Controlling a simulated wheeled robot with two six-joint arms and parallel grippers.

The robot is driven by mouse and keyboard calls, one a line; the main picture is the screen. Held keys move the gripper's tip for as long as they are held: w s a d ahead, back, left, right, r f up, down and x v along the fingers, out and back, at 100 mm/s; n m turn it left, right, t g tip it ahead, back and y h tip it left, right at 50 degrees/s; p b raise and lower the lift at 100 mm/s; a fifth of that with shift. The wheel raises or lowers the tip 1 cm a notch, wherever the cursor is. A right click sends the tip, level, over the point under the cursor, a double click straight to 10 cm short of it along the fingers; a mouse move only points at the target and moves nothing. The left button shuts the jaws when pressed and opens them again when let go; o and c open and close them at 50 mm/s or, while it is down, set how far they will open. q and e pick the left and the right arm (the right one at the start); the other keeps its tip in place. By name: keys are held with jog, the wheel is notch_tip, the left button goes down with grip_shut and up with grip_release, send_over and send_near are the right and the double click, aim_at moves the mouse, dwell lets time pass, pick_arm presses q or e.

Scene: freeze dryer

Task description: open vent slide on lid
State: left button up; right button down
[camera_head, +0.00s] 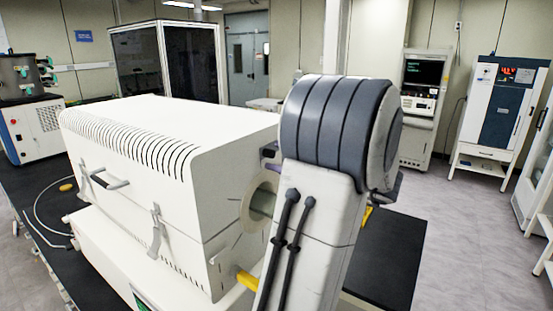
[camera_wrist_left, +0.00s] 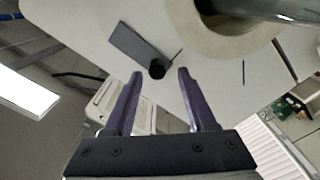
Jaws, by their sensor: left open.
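The large white box-shaped unit (camera_head: 165,140) has a slotted lid and a round end flange (camera_head: 262,205). In the left wrist view its white end face shows a flat dark grey slide plate (camera_wrist_left: 135,42) with a round black knob (camera_wrist_left: 157,69) at one end. My left gripper (camera_wrist_left: 160,73) is open, with its two purple fingertips on either side of the knob in the picture. I cannot tell whether they reach it in depth; nothing is gripped. In the head view my arm hides most of this gripper and the slide. My right gripper is not in view.
The pale round flange (camera_wrist_left: 215,25) and a glossy tube (camera_wrist_left: 275,8) are close to my left fingers. The unit stands on a black bench (camera_head: 30,195) with a thin looped cable. Cabinets (camera_head: 495,105) stand along the back right, with open floor before them.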

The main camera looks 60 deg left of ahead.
pick_arm(q)
jog(key=b+v, duration=0.3)
jog(key=v, duration=0.6)
jog(key=shift+d, duration=0.1)
